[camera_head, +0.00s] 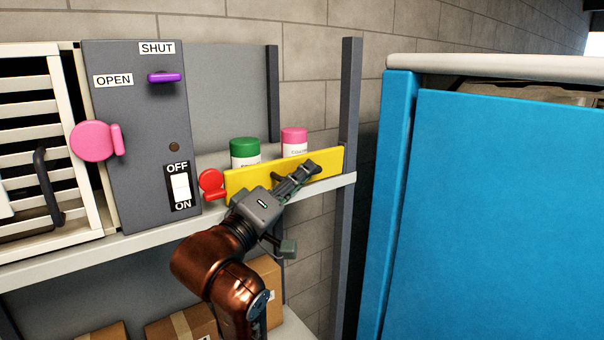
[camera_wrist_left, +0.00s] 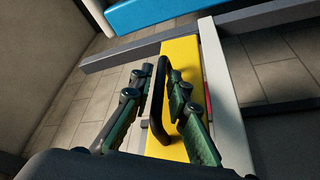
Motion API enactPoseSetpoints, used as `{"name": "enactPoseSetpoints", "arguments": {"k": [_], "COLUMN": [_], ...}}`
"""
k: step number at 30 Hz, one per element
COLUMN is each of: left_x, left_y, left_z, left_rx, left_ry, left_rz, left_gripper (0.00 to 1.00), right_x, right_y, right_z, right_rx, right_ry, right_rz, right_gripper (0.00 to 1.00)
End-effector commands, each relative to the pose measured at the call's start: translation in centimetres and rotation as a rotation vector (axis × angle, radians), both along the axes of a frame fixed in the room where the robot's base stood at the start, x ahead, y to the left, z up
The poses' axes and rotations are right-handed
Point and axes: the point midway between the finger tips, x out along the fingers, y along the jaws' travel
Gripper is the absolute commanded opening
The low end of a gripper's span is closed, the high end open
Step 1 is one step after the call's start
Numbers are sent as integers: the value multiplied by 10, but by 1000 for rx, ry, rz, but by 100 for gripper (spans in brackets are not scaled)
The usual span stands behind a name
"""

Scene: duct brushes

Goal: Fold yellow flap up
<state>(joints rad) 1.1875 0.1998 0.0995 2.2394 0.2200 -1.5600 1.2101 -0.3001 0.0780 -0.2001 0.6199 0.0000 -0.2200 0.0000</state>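The yellow flap (camera_head: 237,181) is a long narrow panel along the front of the shelf. It stands up in front of the jars and hides their lower parts. In the left wrist view the flap (camera_wrist_left: 180,47) runs away from me, with a black bar handle (camera_wrist_left: 156,127) on it. My left gripper (camera_head: 311,169) is in front of the flap's right half. My right gripper is not in view.
A green-lidded jar (camera_head: 245,148) and a pink-lidded jar (camera_head: 294,137) stand behind the flap. A red knob (camera_head: 211,181) is at its left end. A grey switch panel (camera_head: 135,130) stands left, a blue cabinet (camera_head: 500,210) right. Boxes (camera_head: 182,326) sit below.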

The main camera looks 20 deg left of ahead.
Motion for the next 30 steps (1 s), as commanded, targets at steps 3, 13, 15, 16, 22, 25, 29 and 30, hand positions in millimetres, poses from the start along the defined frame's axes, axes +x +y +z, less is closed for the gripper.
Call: {"name": "enactPoseSetpoints", "arguments": {"k": [3,13,15,16,22,25,29,30], "left_x": [0,0,0,0,0,0,0,0], "left_y": [0,0,0,0,0,0,0,0], "left_z": [0,0,0,0,0,0,0,1], "left_rx": [0,0,0,0,0,0,-2,-6], "left_ry": [0,0,0,0,0,0,1,6], "left_rz": [0,0,0,0,0,0,0,0], "left_gripper": [16,0,0,0,0,0,0,0], "right_x": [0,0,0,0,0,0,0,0], "right_y": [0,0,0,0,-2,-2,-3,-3], "right_z": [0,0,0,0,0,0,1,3], "right_rx": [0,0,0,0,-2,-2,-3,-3], "right_ry": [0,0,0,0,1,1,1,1], "right_rz": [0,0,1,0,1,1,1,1], "right_gripper": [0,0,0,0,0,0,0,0]}}
